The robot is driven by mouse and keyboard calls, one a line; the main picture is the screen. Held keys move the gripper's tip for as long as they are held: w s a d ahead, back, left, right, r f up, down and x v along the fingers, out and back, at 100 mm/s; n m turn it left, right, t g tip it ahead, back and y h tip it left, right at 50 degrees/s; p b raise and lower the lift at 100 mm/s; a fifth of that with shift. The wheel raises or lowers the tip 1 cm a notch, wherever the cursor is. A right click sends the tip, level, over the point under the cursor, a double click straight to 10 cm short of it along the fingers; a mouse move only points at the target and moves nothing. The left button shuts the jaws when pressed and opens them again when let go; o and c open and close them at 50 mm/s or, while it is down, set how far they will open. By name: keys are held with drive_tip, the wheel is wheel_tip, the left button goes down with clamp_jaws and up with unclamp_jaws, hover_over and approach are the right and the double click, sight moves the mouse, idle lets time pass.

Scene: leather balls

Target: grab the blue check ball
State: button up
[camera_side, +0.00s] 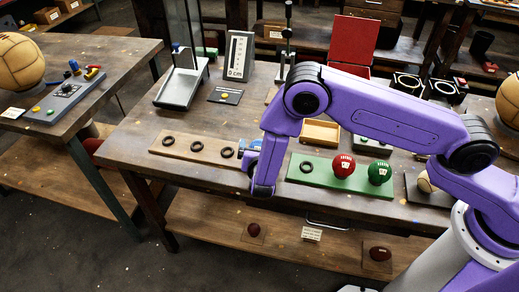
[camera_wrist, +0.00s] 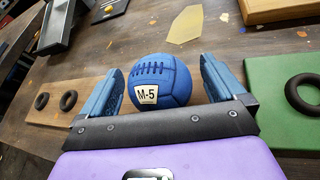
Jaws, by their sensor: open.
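The blue ball (camera_wrist: 160,78) has dark lacing and a white label reading M-5; I cannot see a check pattern on it. In the wrist view it sits between the two open fingers of my gripper (camera_wrist: 158,88), with a small gap at each side. In the side view only a sliver of the blue ball (camera_side: 256,143) shows behind my gripper (camera_side: 258,172), which hides most of it. My gripper is low over the workbench by the ball. What lies directly under the ball is hidden.
A wooden board (camera_side: 185,146) with black rings lies left of my gripper. A green board (camera_side: 325,178) at right carries a black ring, a red ball (camera_side: 343,166) and a green ball (camera_side: 380,172). A wooden tray (camera_side: 320,132) and a grey stand (camera_side: 182,85) are behind.

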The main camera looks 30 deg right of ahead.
drive_tip(key=shift+x, duration=0.9)
drive_tip(key=c, duration=1.1)
drive_tip(key=shift+r, duration=0.1)
